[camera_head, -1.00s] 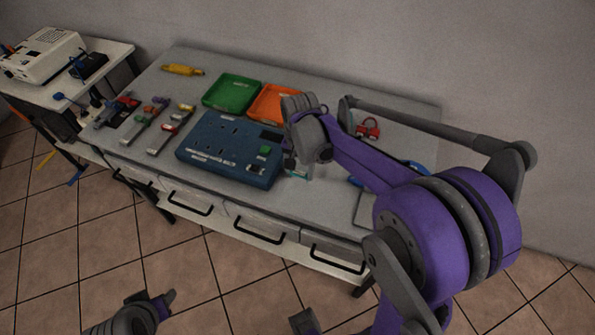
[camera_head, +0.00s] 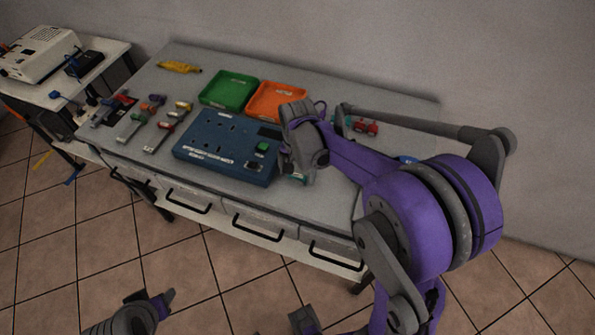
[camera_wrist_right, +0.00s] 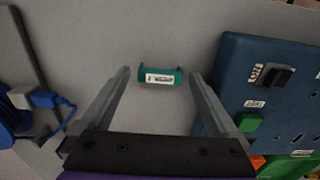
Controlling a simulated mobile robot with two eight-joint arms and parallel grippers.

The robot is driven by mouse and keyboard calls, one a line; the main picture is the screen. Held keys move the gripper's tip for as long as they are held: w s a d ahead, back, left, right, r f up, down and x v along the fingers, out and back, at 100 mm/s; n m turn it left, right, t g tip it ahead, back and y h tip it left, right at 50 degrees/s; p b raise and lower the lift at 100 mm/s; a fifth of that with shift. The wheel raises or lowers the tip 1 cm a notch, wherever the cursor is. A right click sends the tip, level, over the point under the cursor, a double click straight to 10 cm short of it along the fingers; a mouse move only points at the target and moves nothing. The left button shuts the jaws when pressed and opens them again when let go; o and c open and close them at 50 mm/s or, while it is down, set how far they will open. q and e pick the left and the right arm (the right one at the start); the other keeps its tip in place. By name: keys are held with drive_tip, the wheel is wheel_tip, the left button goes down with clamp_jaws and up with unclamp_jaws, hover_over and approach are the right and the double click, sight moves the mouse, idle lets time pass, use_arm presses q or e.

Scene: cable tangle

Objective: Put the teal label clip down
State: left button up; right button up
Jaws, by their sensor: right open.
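The teal label clip (camera_wrist_right: 161,76), with a white printed label, lies on the grey tabletop in the right wrist view. In the head view only a small teal part of it (camera_head: 298,178) shows, beside the blue panel and below my right gripper (camera_head: 290,165). In the wrist view my right gripper (camera_wrist_right: 159,77) is open, with one finger on each side of the clip and a gap to both. The clip is not gripped. My left gripper (camera_head: 168,298) is low at the bottom left, away from the table; its jaws are unclear.
The blue panel (camera_head: 222,148) with a green switch stands close to the clip. Green (camera_head: 228,91) and orange (camera_head: 277,103) trays lie behind it. A blue cable with a plug (camera_wrist_right: 45,100) is on the clip's other side. Bare tabletop (camera_wrist_right: 160,40) surrounds the clip.

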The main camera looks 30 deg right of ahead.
sight(298, 175)
drive_tip(key=shift+r, duration=0.1)
drive_tip(key=shift+r, duration=0.3)
wheel_tip(298, 175, up, 11)
drive_tip(key=p, duration=0.1)
drive_tip(key=s+a+f+n+t, duration=0.2)
drive_tip(key=s+n, duration=0.3)
drive_tip(key=s, duration=0.3)
drive_tip(key=s+a+f+n+t, duration=0.3)
drive_tip(key=s+a+n, duration=0.1)
drive_tip(key=s, duration=0.4)
drive_tip(key=shift+a+n, duration=0.4)
drive_tip(key=shift+n, duration=0.1)
